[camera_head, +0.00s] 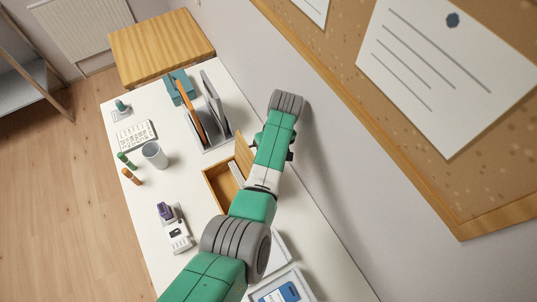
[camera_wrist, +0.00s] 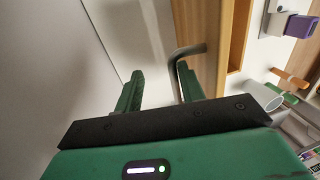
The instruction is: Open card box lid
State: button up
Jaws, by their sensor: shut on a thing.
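The wooden card box (camera_head: 213,190) sits on the white desk, with pale cards partly showing inside. Its lid (camera_head: 243,148) is raised and stands steeply at the wall side, partly hidden by my arm. In the wrist view the lid (camera_wrist: 203,25) is a tan board with a bent grey handle (camera_wrist: 188,50) beside my right finger. My gripper (camera_wrist: 160,88) has its two green fingers spaced apart and is closed on the lid's handle; the exact contact is hard to see. In the head view my arm hides the fingertips.
A file rack (camera_head: 212,130) with folders stands behind the box. The wall (camera_head: 330,170) is close on the right. A tray (camera_head: 280,288) lies in front.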

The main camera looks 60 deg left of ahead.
notch_tip(320, 180, up, 7)
jog(key=w, duration=0.1)
jog(key=shift+w+p, duration=0.3)
jog(key=shift+w, duration=0.05)
dwell(0.3)
jog(key=shift+s, duration=0.1)
